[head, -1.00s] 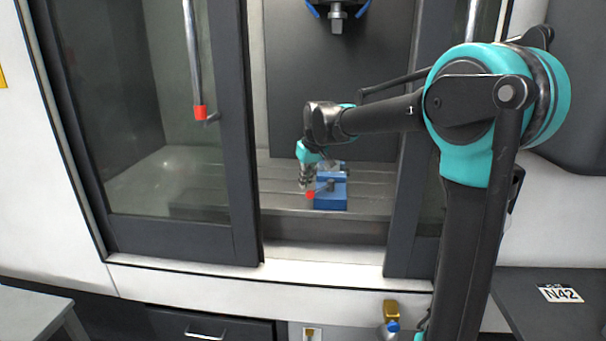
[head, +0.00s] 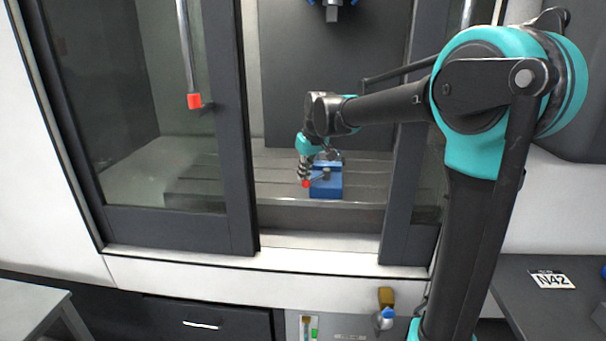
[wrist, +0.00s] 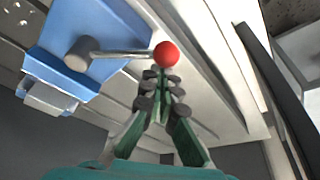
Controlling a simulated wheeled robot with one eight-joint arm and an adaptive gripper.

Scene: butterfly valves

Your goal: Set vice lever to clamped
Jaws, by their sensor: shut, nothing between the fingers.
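The blue vice (head: 326,184) sits on the slotted machine bed inside the open doorway, and it also shows at upper left in the wrist view (wrist: 95,40). Its lever (wrist: 122,53) is a thin metal rod from a grey round hub (wrist: 78,54) to a red ball knob (wrist: 166,54). The knob also shows in the head view (head: 306,184), left of the vice. My gripper (head: 304,178) reaches down beside the vice. In the wrist view my gripper (wrist: 157,76) has its fingers together and empty, tips right at the red knob; I cannot tell whether they touch.
The left door (head: 160,130) with its red-tipped handle (head: 194,101) stands left of the opening. The right door frame (head: 402,150) is close to my arm. A spindle (head: 332,12) hangs above the bed. The bed left of the vice is clear.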

